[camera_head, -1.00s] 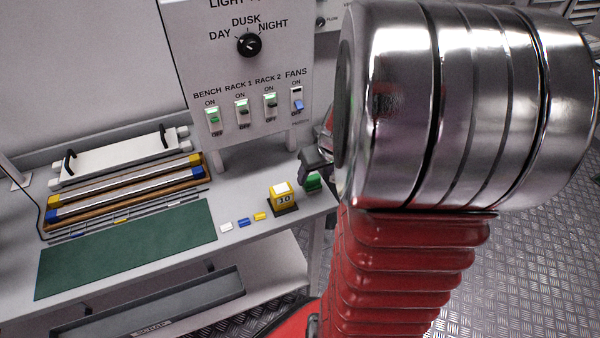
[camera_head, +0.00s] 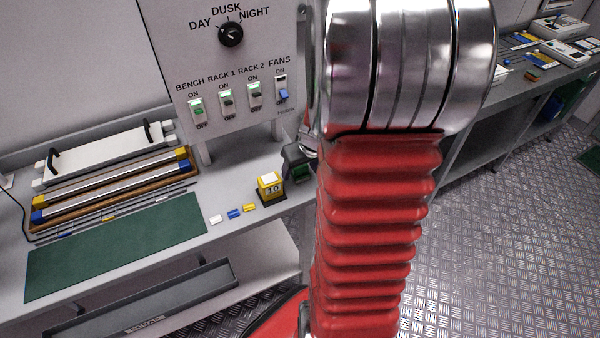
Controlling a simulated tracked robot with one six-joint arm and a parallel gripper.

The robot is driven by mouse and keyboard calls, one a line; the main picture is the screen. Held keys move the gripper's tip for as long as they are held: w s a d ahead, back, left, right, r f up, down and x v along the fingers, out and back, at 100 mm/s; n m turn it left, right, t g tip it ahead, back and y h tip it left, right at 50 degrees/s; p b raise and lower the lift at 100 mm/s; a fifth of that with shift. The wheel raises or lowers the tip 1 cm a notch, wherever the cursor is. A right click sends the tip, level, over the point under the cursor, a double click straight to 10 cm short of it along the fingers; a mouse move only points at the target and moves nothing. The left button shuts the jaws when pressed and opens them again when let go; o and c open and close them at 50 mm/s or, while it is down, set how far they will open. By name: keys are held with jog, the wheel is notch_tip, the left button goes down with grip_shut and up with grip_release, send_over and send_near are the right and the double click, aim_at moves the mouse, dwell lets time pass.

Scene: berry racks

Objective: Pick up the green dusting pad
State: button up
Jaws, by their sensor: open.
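That dark part looks like the end of my gripper (camera_head: 297,155). Most of the gripper is hidden behind my arm. The fingers appear open, and I cannot tell whether they touch the green block.
The yellow calendar block (camera_head: 269,187) stands close left of the green block. White, blue and yellow pieces (camera_head: 234,213) lie by a flat green mat (camera_head: 115,245). A switch panel (camera_head: 235,70) rises behind. A second bench (camera_head: 525,78) is at the right.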

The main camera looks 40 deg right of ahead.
jog(key=shift+w+f, duration=0.15)
jog(key=shift+f, duration=0.25)
jog(key=shift+c, duration=0.6)
jog(key=shift+d, duration=0.1)
jog(key=c, duration=1.1)
notch_tip(320, 180, up, 10)
jog(key=shift+r, duration=0.1)
